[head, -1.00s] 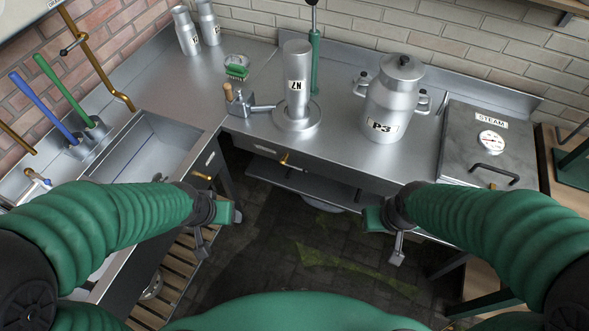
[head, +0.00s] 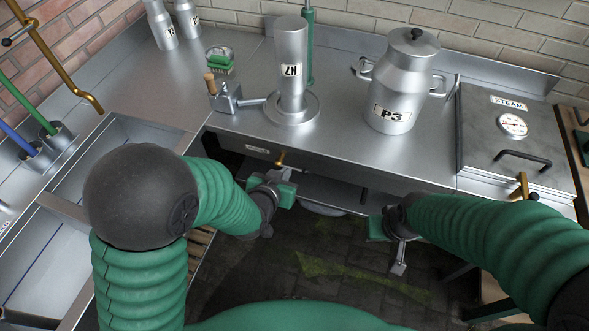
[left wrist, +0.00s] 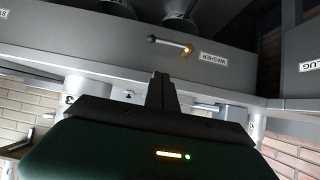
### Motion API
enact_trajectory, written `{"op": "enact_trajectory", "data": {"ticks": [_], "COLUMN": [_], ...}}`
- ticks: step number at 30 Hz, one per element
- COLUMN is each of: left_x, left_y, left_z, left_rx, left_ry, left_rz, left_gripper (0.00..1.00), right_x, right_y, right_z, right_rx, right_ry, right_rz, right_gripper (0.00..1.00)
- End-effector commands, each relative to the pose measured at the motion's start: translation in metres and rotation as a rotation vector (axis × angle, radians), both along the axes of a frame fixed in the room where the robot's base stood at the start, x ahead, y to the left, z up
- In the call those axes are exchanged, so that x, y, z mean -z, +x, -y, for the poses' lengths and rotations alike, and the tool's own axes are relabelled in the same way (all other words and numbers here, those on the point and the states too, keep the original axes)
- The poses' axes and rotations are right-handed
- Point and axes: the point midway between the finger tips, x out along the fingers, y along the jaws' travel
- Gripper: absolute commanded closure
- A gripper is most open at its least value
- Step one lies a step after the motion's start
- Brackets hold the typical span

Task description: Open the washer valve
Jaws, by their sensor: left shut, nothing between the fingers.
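The washer valve (head: 280,158) is a small brass fitting on the counter's front panel, just beyond my left gripper in the head view. In the left wrist view, its brass stem (left wrist: 188,49) sits beside an upside-down WASHER label (left wrist: 213,59), and a thin lever with a dark knob (left wrist: 151,39) reaches left from it, along the panel. My left gripper (head: 287,183) is shut and empty, close below the valve; its fingers (left wrist: 160,92) show apart from the lever in the wrist view. My right gripper (head: 378,226) hangs in front of the counter, its opening unclear.
A shelf (head: 335,195) lies under the counter. The sink (head: 125,140) is at the left.

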Motion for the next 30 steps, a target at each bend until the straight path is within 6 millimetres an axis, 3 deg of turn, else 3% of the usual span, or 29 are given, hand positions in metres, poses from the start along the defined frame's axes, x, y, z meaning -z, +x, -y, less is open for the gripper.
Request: {"op": "enact_trajectory", "data": {"ticks": [12, 19, 30], "left_x": [0.052, 0.084, 0.087], "left_y": [0.07, 0.073, 0.074], "left_z": [0.024, 0.025, 0.025], "left_rx": [-0.001, -0.001, -0.001], "left_ry": [0.003, 0.003, 0.002], "left_rz": [-0.001, -0.002, 0.0], "left_gripper": [1.0, 1.0, 1.0], "right_x": [0.01, 0.015, 0.015], "right_y": [0.0, 0.0, 0.0], "right_z": [0.0, 0.0, 0.0], "right_rx": [-0.001, 0.0, -0.001], "right_ry": [0.0, 0.0, 0.0], "right_rz": [0.0, 0.0, 0.0], "right_gripper": [0.64, 0.64, 0.64]}}
